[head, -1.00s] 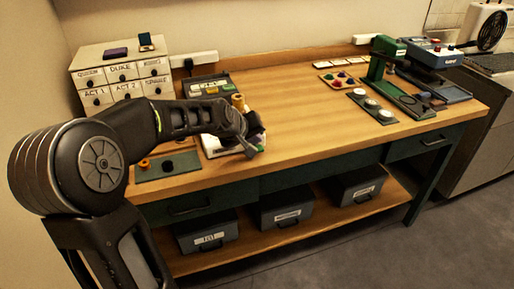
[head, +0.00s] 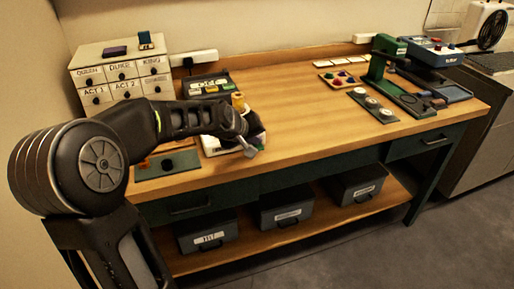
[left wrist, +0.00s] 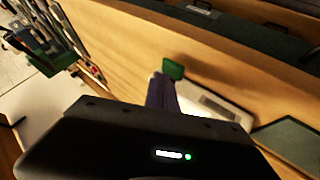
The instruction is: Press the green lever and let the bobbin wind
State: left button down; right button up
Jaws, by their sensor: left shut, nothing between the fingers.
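The winder has a white base (head: 213,147) and stands at the left front of the bench, with an orange spool (head: 238,101) upright at its back. My left gripper (head: 250,152) is shut and empty, over the right front part of the winder, and hides much of it. In the left wrist view, a green tab that looks like the lever (left wrist: 173,69) shows just beyond a purple upright part (left wrist: 160,93), beside the white base (left wrist: 222,104). I cannot tell whether the gripper touches the lever, and the bobbin is not clear. My right gripper is not in view.
Behind are a box with coloured buttons (head: 208,86) and a labelled drawer cabinet (head: 120,75). A green press (head: 385,58) stands at the right. The middle of the bench is clear.

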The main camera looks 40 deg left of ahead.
pick_arm(q)
jog(key=shift+f+b, duration=0.8)
jog(key=shift+f, duration=0.2)
dwell(1.0)
jog(key=shift+r, duration=0.1)
jog(key=shift+r+p, duration=1.25)
jog(key=shift+r, duration=0.1)
notch_tip(320, 180, up, 5)
jog(key=p, duration=0.4)
dwell(0.7)
